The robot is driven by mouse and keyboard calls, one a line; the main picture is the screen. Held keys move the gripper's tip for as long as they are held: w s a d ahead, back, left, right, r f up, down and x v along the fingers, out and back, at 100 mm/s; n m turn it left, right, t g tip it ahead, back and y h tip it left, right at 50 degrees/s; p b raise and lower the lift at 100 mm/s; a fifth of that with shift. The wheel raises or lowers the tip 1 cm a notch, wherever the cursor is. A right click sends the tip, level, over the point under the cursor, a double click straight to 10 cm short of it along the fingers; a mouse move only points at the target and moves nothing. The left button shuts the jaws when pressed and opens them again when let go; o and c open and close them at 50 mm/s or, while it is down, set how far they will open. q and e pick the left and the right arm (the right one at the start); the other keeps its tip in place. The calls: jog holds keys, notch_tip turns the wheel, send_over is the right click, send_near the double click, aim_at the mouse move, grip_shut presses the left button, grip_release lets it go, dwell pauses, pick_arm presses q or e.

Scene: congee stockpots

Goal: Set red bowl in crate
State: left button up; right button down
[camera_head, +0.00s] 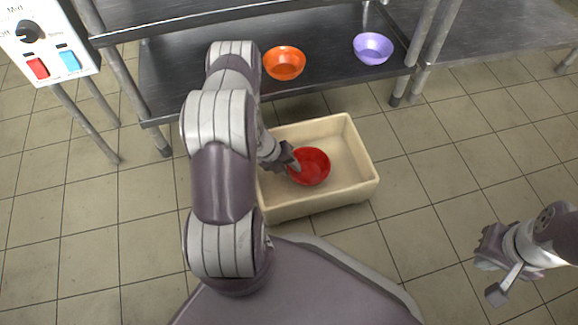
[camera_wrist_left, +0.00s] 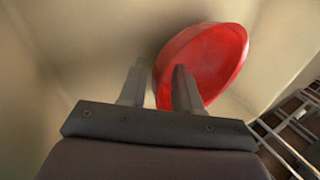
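The red bowl (camera_head: 312,167) is inside the cream crate (camera_head: 350,190), toward its middle; I cannot tell whether it rests flat on the floor. My left gripper (camera_head: 288,163) reaches into the crate at the bowl's left side. In the left wrist view the two fingers (camera_wrist_left: 158,88) stand apart, one outside the red bowl (camera_wrist_left: 215,60) and one over its inside, with the rim between them. A gap shows between the fingers and the rim. My right gripper (camera_head: 488,268) is open and empty over the floor at the right.
A dark metal shelf (camera_head: 330,40) behind the crate holds an orange bowl (camera_head: 284,63) and a purple bowl (camera_head: 373,48). A control box (camera_head: 45,40) with a knob and switches stands at the upper left. Tiled floor right of the crate is clear.

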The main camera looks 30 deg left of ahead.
pick_arm(q)
jog(key=p+v, duration=0.8)
jog(key=v, duration=0.4)
jog(key=w+d+r+m+g, duration=0.1)
jog(key=d+r+m, duration=0.3)
jog(key=r+m, duration=0.4)
jog(key=w+d+r+m+g, duration=0.1)
jog(key=d+r+m, duration=0.45)
jog(key=m, duration=0.45)
jog(key=s+d+r+m+y, duration=0.1)
jog(key=r+m, duration=0.3)
jog(key=m, duration=0.5)
jog(key=s+d+r+m+y, duration=0.1)
jog(key=s+d+r+m, duration=0.3)
jog(key=m, duration=0.4)
jog(key=s+d+r+m+y, duration=0.2)
jog(key=r+m, duration=0.4)
jog(key=m, duration=0.3)
jog(key=shift+s+d+m, duration=0.25)
jog(key=shift+s+m, duration=0.05)
jog(key=shift+s, duration=0.45)
